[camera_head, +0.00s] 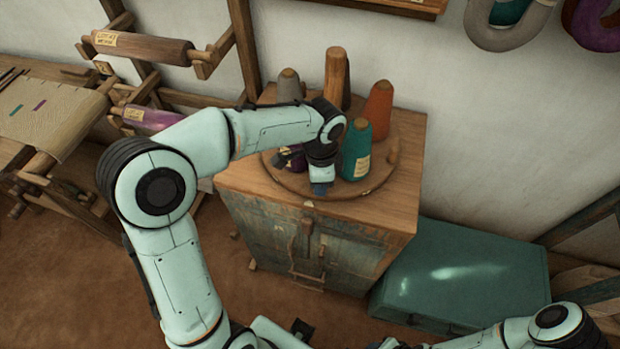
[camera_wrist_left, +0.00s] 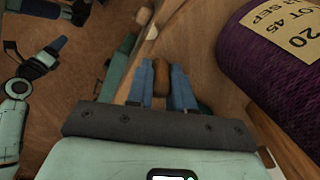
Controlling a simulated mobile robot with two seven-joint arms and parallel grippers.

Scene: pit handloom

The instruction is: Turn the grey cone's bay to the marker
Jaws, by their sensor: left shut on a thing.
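A round wooden turntable (camera_head: 350,189) sits on a cabinet top. The grey cone (camera_head: 290,87) stands at its back left. An orange cone (camera_head: 378,108), a teal cone (camera_head: 357,150) and a purple cone (camera_head: 294,160), partly behind my arm, also stand on it. My left gripper (camera_head: 320,187) is low at the turntable's front; in the left wrist view its blue fingers (camera_wrist_left: 161,82) are shut on a brown wooden peg (camera_wrist_left: 161,70). A small pale spot (camera_head: 308,204) at the cabinet's front may be the marker. My right gripper (camera_wrist_left: 60,44) shows small, its jaws unclear.
A wooden post (camera_head: 337,78) rises among the cones, and another wooden peg (camera_head: 393,151) stands at the turntable's right. The cabinet (camera_head: 300,240) has a teal chest (camera_head: 465,275) at its right. A loom (camera_head: 45,115) and rollers (camera_head: 140,46) are at the left.

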